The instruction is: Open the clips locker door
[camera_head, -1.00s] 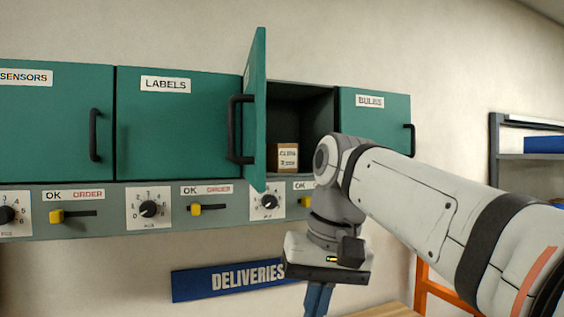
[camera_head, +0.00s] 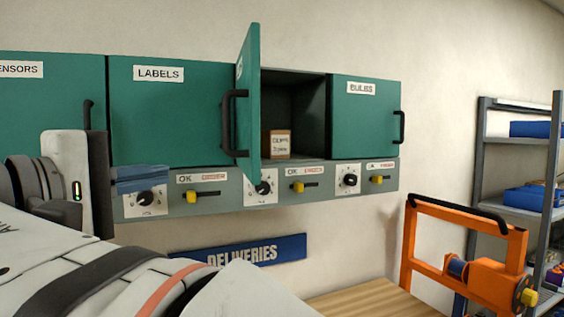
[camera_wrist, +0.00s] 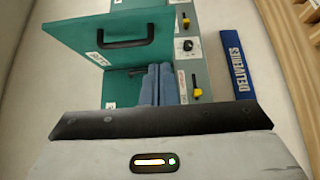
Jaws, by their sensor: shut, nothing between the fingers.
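The clips locker door (camera_head: 250,110) is green with a black handle (camera_head: 233,123). It stands swung out from the cabinet, seen almost edge-on. Inside the open locker (camera_head: 293,105) a small brown box (camera_head: 279,144) with a white label sits on the floor. My gripper (camera_head: 143,179) is at the left, in front of the lower edge of the labels locker, apart from the door. Its blue fingers are shut and empty; they also show in the wrist view (camera_wrist: 157,84). There the open door (camera_wrist: 112,35) stands beyond them.
The closed labels (camera_head: 170,115) and bulbs (camera_head: 362,120) lockers flank the open one. A panel with dials and yellow sliders (camera_head: 298,187) runs below. A blue deliveries sign (camera_head: 245,251) hangs underneath. An orange frame (camera_head: 407,245) and a shelf rack (camera_head: 484,150) stand at right.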

